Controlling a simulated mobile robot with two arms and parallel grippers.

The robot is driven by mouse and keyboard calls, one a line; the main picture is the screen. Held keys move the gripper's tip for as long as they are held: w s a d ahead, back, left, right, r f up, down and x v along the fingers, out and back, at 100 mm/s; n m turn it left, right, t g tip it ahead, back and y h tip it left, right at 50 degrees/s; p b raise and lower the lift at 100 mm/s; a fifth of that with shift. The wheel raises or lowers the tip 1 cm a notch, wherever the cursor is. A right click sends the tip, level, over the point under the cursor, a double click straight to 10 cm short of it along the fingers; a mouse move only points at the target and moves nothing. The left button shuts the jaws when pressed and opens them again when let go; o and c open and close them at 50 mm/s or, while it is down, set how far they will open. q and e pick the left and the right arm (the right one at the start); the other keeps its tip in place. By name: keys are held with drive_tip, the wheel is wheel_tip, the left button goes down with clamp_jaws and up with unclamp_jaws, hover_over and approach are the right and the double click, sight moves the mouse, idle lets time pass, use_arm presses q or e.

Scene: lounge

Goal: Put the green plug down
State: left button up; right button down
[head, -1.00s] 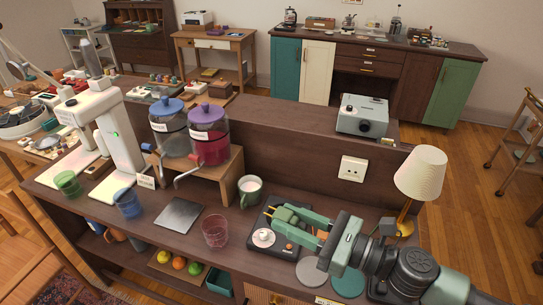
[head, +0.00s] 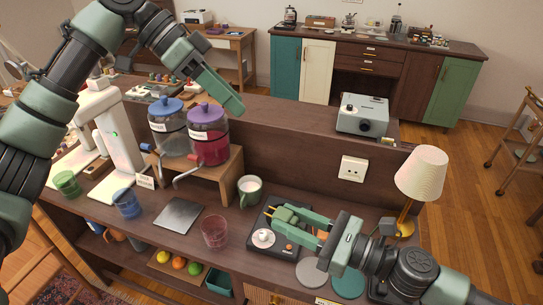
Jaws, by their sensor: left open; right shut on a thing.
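The green plug (head: 284,214), yellowish green with pale prongs toward the left, sits between the fingertips of my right gripper (head: 297,222) in the head view. That gripper is shut on it. The plug is over the far part of a black device (head: 258,249) with a round white dial; I cannot tell whether it touches the device. A white wall socket (head: 352,169) is on the raised back panel, to the right of the plug.
A green mug (head: 250,191), a clear pinkish glass (head: 214,232) and a grey flat plate (head: 181,216) stand left of the plug. A lamp (head: 421,172) stands at right. Grey and teal discs (head: 348,281) lie under my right arm. Two jars (head: 208,134) stand on a wooden riser.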

sight(272, 211)
drive_tip(key=shift+d, duration=0.2)
use_arm(q)
drive_tip(key=s+d+f+m+y, duration=0.7)
drive_tip(key=s+d+m+y, duration=0.1)
drive_tip(key=s+m, duration=0.1)
use_arm(e)
drive_tip(key=shift+s, duration=0.1)
use_arm(q)
wheel_tip(272, 211, down, 12)
drive_tip(key=shift+w+r, duration=0.15)
use_arm(e)
drive_tip(key=shift+a, duration=0.15)
use_arm(q)
clamp_jaws()
use_arm(e)
drive_tip(key=c, duration=1)
unclamp_jaws()
